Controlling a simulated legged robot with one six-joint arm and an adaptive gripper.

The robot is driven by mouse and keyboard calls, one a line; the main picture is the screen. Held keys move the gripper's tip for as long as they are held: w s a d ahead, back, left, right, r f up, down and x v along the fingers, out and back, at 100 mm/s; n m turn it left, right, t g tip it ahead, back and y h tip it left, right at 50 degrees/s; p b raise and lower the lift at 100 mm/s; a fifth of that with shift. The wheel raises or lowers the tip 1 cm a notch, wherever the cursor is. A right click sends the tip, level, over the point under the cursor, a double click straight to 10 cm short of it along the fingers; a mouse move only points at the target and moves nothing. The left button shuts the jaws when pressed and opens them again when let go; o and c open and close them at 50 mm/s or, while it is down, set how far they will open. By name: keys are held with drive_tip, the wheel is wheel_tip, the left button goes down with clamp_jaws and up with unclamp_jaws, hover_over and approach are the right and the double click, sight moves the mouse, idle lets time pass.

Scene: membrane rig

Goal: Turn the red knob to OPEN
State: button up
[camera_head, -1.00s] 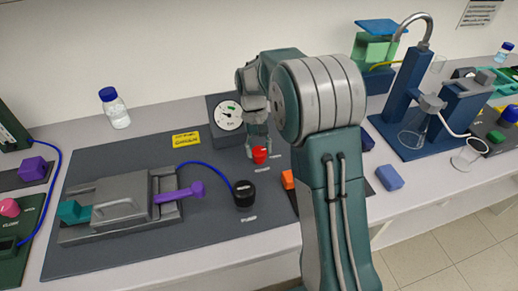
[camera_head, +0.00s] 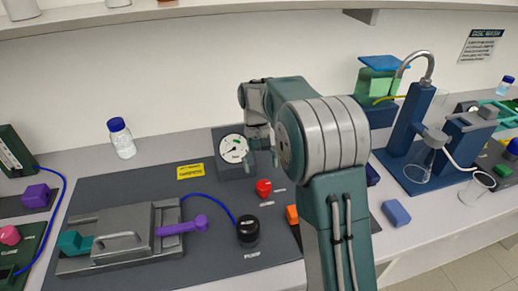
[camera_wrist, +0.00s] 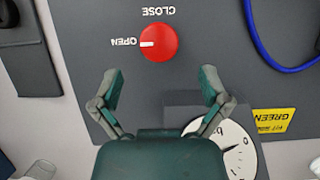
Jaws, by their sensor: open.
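The red knob (camera_head: 264,187) sits on the dark grey board, in front of the round gauge (camera_head: 234,148). In the wrist view the red knob (camera_wrist: 158,43) shows whole, and its white mark points at the OPEN label (camera_wrist: 124,42). The CLOSE label (camera_wrist: 158,12) is at another side of the knob. My gripper (camera_wrist: 161,84) is open and empty. Its two fingers are apart, and the knob shows beyond their tips, clear of both. In the head view my gripper (camera_head: 274,158) is above and behind the knob, partly hidden by my arm.
A black knob (camera_head: 247,229) with a blue tube stands in front of the red knob. A grey clamp rig (camera_head: 120,240) with a purple handle (camera_head: 182,226) is at left. A blue stand (camera_head: 405,135) with glassware is farther right.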

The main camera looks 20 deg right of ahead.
drive_tip(key=v, duration=0.7)
drive_tip(key=s+r+t, duration=0.3)
drive_tip(key=s+r, duration=0.1)
drive_tip(key=s, duration=0.3)
drive_tip(key=s+r+t, duration=0.2)
drive_tip(key=s+r, duration=0.2)
drive_tip(key=s, duration=0.4)
drive_tip(key=s+f+t, duration=0.4)
drive_tip(key=s+t, duration=0.1)
drive_tip(key=s, duration=0.8)
drive_tip(key=shift+f, duration=0.2)
